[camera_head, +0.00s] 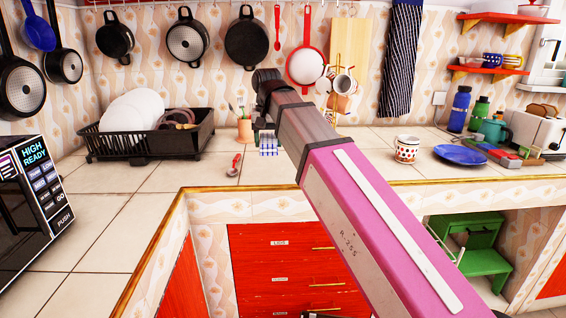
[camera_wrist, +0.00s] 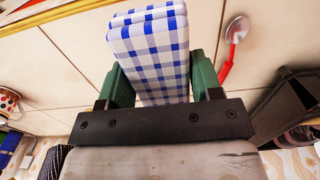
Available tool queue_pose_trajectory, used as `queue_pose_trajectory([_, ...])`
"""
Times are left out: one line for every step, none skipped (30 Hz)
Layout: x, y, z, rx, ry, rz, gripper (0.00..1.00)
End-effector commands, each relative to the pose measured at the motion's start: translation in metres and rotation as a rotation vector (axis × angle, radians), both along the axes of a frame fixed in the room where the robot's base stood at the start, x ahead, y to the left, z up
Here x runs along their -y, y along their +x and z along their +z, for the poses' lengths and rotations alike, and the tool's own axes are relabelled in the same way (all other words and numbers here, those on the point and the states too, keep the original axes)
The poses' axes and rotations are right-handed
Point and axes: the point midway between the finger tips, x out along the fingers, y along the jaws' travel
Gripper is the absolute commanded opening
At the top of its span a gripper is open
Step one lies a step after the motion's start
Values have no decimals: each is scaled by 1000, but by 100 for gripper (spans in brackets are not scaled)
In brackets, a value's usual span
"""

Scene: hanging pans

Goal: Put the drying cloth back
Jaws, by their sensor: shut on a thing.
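The drying cloth is a folded blue-and-white checked cloth (camera_head: 268,147). It fills the space between the green fingers of my gripper in the wrist view (camera_wrist: 150,50). My gripper (camera_wrist: 158,82) is shut on the cloth. In the head view the cloth hangs below the end of my arm, over the counter and beside the utensil pot. My own pink arm hides part of the counter, and I cannot tell exactly how far the cloth is from the counter top.
A black dish rack (camera_head: 140,140) with white plates stands at the left. A utensil pot (camera_head: 245,130) and a red-handled ladle (camera_head: 235,164) are near the cloth. A dark striped cloth (camera_head: 401,60) hangs on the back wall. A dotted cup (camera_head: 406,149) and blue plate (camera_head: 460,155) stand right.

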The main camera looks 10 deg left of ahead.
Motion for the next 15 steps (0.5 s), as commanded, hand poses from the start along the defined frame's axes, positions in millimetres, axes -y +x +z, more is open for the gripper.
queue_pose_trajectory([1,9,-4,-1,0,-1,40])
queue_pose_trajectory([2,14,-8,-1,-1,-1,40])
queue_pose_trajectory([4,22,-12,-2,-1,-2,40])
queue_pose_trajectory([5,28,-16,-2,-1,-3,40])
queue_pose_trajectory([6,34,-19,-2,-1,-3,40])
queue_pose_trajectory([8,42,-24,-2,-1,-2,40])
queue_pose_trajectory([9,48,-28,-2,-1,-2,40])
queue_pose_trajectory([10,54,-32,-3,-2,-2,40])
queue_pose_trajectory([12,62,-36,-2,-1,-3,40])
queue_pose_trajectory([13,67,-40,-2,-1,-3,40])
queue_pose_trajectory([14,73,-43,-2,-1,-2,40])
queue_pose_trajectory([16,80,-48,-2,-1,-1,40])
queue_pose_trajectory([17,85,-51,-2,-1,-2,40])
queue_pose_trajectory([18,89,-53,-2,-1,-2,40])
queue_pose_trajectory([19,95,-56,-1,0,-2,40])
